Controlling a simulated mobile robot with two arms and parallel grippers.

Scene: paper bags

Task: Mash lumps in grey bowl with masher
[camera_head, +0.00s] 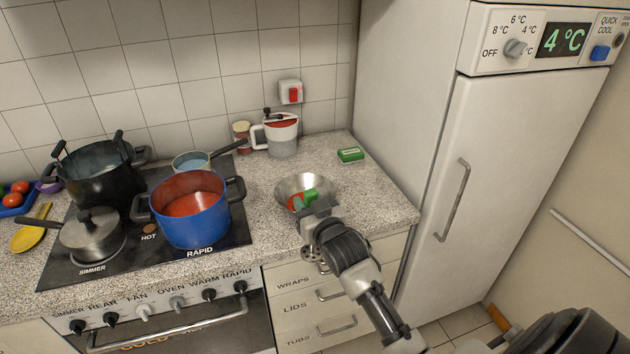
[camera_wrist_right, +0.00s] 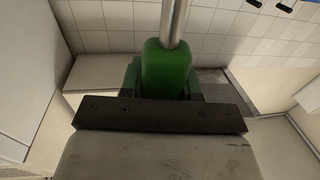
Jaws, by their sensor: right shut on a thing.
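The grey bowl (camera_head: 290,184) stands on the counter right of the stove, with something red (camera_head: 295,203) showing in or against it. Its lumps are mostly hidden by my gripper and the masher. My right gripper (camera_head: 317,211) is in front of the bowl, shut on the masher's green handle (camera_head: 310,194). The green handle (camera_wrist_right: 167,68) and its metal shaft (camera_wrist_right: 174,20) also show in the right wrist view. A perforated disc (camera_head: 314,262), apparently the masher's plate, shows below the gripper, before the drawers. My left gripper is out of view.
A blue pot (camera_head: 192,229) of red sauce stands on the stove, left of the bowl. The fridge (camera_head: 470,190) bounds the counter on the right.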

